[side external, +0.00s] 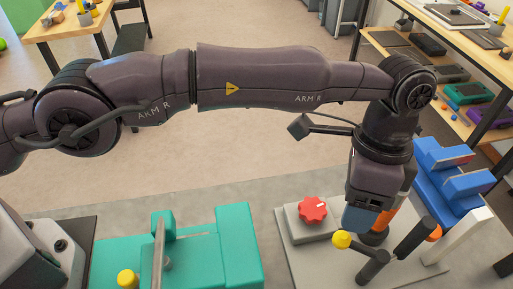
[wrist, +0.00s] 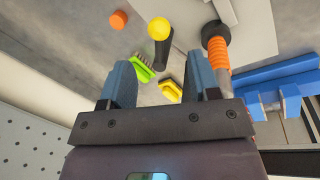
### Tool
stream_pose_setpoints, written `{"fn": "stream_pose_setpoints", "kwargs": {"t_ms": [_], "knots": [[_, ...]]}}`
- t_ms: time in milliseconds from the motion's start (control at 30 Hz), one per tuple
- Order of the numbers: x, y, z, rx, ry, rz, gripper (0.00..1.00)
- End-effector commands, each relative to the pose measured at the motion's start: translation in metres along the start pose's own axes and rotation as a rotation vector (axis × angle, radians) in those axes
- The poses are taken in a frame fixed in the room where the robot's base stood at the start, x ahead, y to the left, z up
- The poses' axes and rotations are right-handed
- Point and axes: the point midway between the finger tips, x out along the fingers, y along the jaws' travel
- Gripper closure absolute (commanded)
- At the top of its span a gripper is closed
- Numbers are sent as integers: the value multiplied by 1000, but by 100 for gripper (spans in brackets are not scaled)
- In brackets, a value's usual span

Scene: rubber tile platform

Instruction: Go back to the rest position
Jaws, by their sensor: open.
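My gripper (side external: 365,221) points down over the right part of a grey board (side external: 293,243) in the side external view. In the wrist view, its two blue fingers (wrist: 160,85) stand wide apart with nothing held between them. In the side external view, its fingertips are close to a black lever with a yellow knob (side external: 342,240), and I cannot tell whether they touch. In the wrist view, the yellow knob (wrist: 159,28) lies beyond the fingertips.
A red dial (side external: 313,210) sits left of my gripper. A blue fixture (side external: 452,172) stands close on the right. A teal fixture (side external: 239,245) is at the front left.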

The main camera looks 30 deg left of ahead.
Motion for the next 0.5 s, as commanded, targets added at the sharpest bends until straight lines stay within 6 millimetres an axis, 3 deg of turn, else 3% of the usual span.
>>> {"fn": "stream_pose_setpoints", "kwargs": {"t_ms": [167,267,333,500], "knots": [[2,-2,-4,-43,23,-12,44],[29,0,3,-93,-14,1,44],[33,3,10,-128,-29,-2,44],[-1,-7,46,-261,-15,-43,44]]}}
